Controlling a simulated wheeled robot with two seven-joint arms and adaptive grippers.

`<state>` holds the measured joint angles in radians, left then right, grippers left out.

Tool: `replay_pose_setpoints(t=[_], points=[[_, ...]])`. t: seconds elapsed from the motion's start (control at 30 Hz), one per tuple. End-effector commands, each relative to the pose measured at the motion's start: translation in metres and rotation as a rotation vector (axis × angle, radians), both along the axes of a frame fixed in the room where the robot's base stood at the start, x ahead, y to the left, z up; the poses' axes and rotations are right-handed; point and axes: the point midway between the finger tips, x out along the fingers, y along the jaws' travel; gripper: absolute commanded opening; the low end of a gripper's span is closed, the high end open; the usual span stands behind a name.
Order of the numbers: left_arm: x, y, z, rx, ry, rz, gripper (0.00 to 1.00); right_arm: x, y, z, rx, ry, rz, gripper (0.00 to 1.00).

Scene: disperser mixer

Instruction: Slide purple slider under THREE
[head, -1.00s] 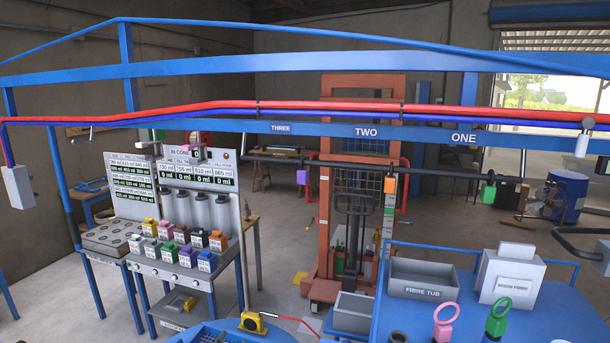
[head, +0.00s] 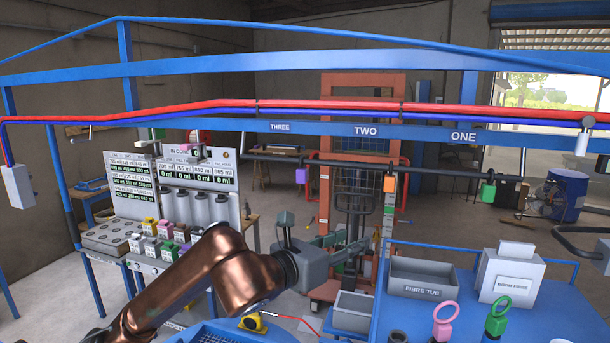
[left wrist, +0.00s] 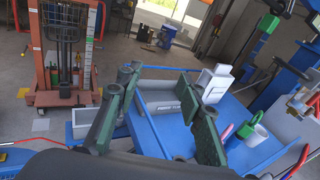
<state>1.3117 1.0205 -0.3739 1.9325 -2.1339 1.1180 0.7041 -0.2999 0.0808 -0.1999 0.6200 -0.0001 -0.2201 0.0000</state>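The purple slider (head: 301,175) hangs from a dark horizontal rail (head: 345,165) below the blue beam. It sits a little right of the label THREE (head: 280,127) and left of the label TWO (head: 367,132). My left gripper (head: 362,243) is below and right of the purple slider in the head view, apart from it and pointing right. In the left wrist view its two dark green fingers (left wrist: 155,80) are spread wide with nothing held between them. The purple slider does not show clearly in the left wrist view. My right gripper is out of view.
A blue bench with the fibre tub (head: 430,279) stands right of the gripper. An orange lift frame (head: 325,230) stands behind.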

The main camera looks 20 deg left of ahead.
Motion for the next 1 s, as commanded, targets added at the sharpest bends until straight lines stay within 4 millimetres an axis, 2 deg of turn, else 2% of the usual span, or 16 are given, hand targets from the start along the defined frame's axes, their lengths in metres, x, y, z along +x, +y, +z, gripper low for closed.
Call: replay_pose_setpoints(t=[0.03,0.1,0.2,0.3,0.47,0.8,1.0], points=[[0.008,0.029,0.031,0.027,-0.042,0.112,0.35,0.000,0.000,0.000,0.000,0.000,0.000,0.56],[0.014,0.064,0.061,0.043,-0.078,0.249,0.35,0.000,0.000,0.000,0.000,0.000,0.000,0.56],[0.014,0.103,0.094,0.042,-0.112,0.389,0.35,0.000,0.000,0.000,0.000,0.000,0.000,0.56],[0.012,0.122,0.109,0.035,-0.127,0.459,0.35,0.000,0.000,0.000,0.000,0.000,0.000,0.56],[0.023,0.127,0.114,0.032,-0.127,0.478,0.35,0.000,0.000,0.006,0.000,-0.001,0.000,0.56],[0.074,0.124,0.114,0.034,-0.126,0.474,0.35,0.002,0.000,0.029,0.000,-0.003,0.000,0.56],[0.088,0.124,0.113,0.033,-0.129,0.474,0.35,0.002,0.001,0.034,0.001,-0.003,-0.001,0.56]])
